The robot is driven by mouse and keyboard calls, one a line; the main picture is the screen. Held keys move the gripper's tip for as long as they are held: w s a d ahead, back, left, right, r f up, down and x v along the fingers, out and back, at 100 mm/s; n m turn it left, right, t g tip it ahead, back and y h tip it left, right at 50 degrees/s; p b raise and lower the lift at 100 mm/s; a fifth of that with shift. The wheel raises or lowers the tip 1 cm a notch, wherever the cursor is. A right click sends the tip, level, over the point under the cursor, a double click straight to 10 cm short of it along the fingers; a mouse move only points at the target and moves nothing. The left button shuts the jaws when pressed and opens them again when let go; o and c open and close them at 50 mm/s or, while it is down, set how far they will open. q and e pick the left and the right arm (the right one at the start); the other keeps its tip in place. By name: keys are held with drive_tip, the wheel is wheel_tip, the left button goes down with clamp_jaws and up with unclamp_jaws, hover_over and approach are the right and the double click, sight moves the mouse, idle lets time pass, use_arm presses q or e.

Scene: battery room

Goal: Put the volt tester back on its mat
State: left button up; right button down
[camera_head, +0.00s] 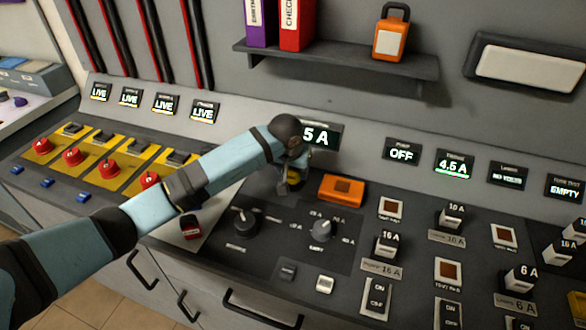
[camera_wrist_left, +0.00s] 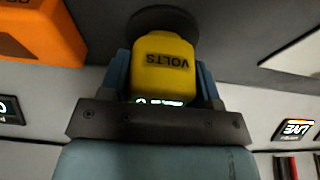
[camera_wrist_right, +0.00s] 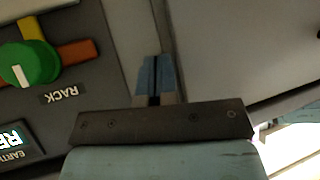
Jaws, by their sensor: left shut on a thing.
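The yellow volt tester, marked VOLTS, (camera_wrist_left: 165,65) is between the fingers of my left gripper (camera_wrist_left: 163,85), which is shut on it. A dark round disc (camera_wrist_left: 165,18) shows just beyond the tester in the left wrist view; I cannot tell whether it is the mat or whether the tester touches it. In the head view, only a small yellow part of the tester (camera_head: 294,178) shows below my left wrist, just left of an orange box, and the arm hides the rest. My right gripper (camera_wrist_right: 154,78) has its fingers together, with nothing between them.
The orange box (camera_head: 342,188) stands close to the right of the tester. Dials (camera_head: 323,230) and switches fill the desk in front and to the right. A red object (camera_head: 191,229) lies on a pale plate to the left. A shelf (camera_head: 340,60) overhangs behind.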

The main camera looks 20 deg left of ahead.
use_arm(q)
drive_tip(key=shift+f, duration=0.2)
drive_tip(key=o, duration=0.7)
drive_tip(key=shift+r, duration=0.1)
drive_tip(key=shift+o, duration=0.6)
drive_tip(key=shift+r, duration=0.1)
drive_tip(key=shift+r, duration=0.3)
drive_tip(key=v, duration=1.1)
drive_tip(key=shift+s+r, duration=0.25)
